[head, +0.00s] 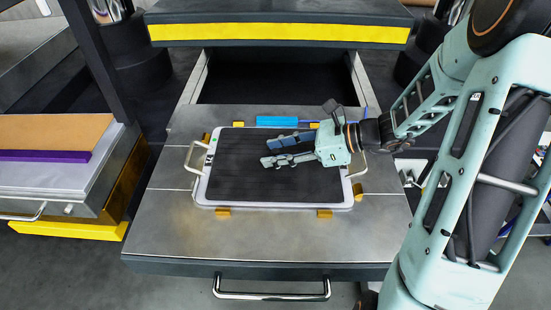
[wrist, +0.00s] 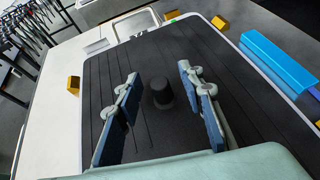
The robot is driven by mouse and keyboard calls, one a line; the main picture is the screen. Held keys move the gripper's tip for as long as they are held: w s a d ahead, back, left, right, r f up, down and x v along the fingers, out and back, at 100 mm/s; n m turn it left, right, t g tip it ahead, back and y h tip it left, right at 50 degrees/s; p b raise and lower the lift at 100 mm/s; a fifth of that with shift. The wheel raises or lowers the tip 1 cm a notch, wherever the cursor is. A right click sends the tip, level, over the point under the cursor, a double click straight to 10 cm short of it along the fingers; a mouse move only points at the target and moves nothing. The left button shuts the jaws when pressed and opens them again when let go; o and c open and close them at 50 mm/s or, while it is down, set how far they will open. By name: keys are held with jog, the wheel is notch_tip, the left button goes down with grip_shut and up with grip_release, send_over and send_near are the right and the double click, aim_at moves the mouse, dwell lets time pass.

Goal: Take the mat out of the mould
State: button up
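The black mat (head: 235,180) lies flat inside the pale, shallow mould (head: 202,188), which has a metal handle at each end. Fine lines run along the mat in the wrist view (wrist: 215,85). A short black knob (wrist: 161,92) stands up from the mat. My gripper (head: 270,151) is over the mat, reaching in from the right. Its blue-padded fingers are open, one on either side of the knob in the wrist view (wrist: 158,75). Nothing is held. The frames do not show whether the fingers touch the mat. My gripper hides part of the mat in the head view.
The mould sits on a metal pull-out table (head: 280,238) between small yellow blocks (head: 325,213). A blue bar (head: 285,121) lies behind it. A dark press with a yellow stripe (head: 280,33) is at the back. A side bench (head: 60,160) stands left. The table's front is clear.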

jog(key=shift+a, duration=0.1)
grip_shut()
dwell(0.3)
jog(key=shift+r, duration=0.1)
